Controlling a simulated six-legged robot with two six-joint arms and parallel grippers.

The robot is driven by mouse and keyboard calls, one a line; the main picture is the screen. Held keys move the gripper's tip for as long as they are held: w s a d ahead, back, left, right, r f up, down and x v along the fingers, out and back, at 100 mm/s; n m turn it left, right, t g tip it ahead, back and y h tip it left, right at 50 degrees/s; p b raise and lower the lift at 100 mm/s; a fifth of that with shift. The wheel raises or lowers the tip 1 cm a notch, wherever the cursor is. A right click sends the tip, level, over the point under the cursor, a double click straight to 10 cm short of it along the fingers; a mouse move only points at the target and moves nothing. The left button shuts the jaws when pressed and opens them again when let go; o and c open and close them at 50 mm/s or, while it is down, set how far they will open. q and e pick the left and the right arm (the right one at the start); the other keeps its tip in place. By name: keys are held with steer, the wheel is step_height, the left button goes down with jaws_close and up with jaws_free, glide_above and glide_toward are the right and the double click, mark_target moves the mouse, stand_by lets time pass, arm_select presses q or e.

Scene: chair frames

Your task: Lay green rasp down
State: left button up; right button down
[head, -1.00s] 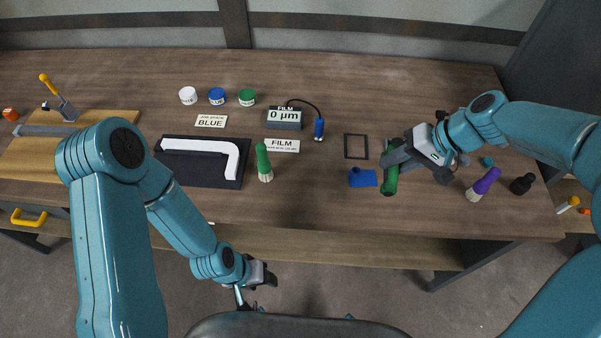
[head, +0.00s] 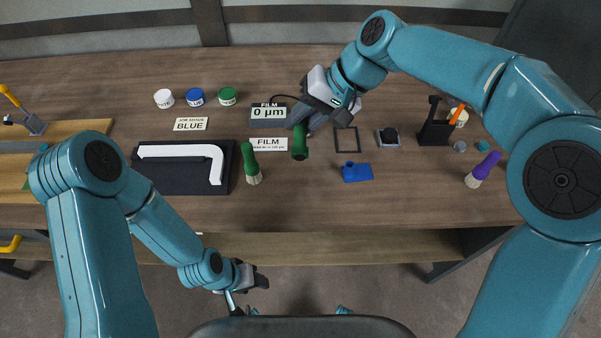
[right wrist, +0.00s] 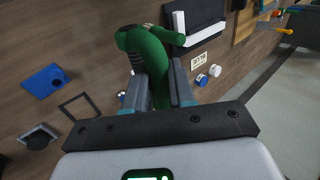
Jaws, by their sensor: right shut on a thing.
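The green rasp (head: 300,143) is in my right gripper (head: 303,126), above the middle of the table. In the right wrist view the rasp (right wrist: 152,62) sits between the two shut fingers (right wrist: 160,92), its far end sticking out past them. I cannot tell whether it touches the tabletop. My left gripper (head: 257,276) hangs in front of the table's front edge, away from everything on it; its jaws are too small to read.
A green-handled brush (head: 250,162) stands just left of the rasp, beside a black mat (head: 148,180) with a white L-shaped piece. A black square outline (head: 337,150) and blue block (head: 357,172) are to the right.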

step_height(320, 180, down, 16)
steer(key=shift+w+f, duration=0.1)
steer(key=shift+f, duration=0.1)
steer(key=shift+a, duration=0.1)
steer(key=c, duration=0.9)
jaws_free()
steer(key=shift+f, duration=0.1)
steer(key=shift+c, duration=0.2)
steer(key=shift+r+p, duration=0.25)
steer(key=shift+p, duration=0.05)
steer(key=b+v, duration=0.1)
steer(key=v, duration=1.1)
steer(key=shift+f, duration=0.1)
